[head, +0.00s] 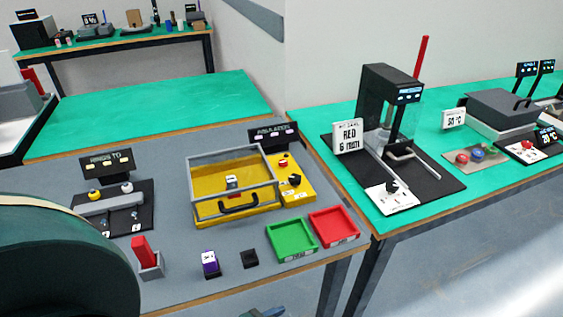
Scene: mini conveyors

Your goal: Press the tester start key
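A yellow unit with a clear-lidded box (208,208) stands on the grey-topped table; its lid looks closed, and a small white-and-dark block (232,182) shows through it. Which key is the tester's start key cannot be told. Neither gripper can be made out; a small blue-grey shape at the bottom edge is unclear.
Green (292,241) and red (334,228) trays lie in front of the panel. A purple block (210,263), a black block (250,259) and a red piece in a grey holder (152,272) stand near the front edge. A black machine (377,95) stands on the right table.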

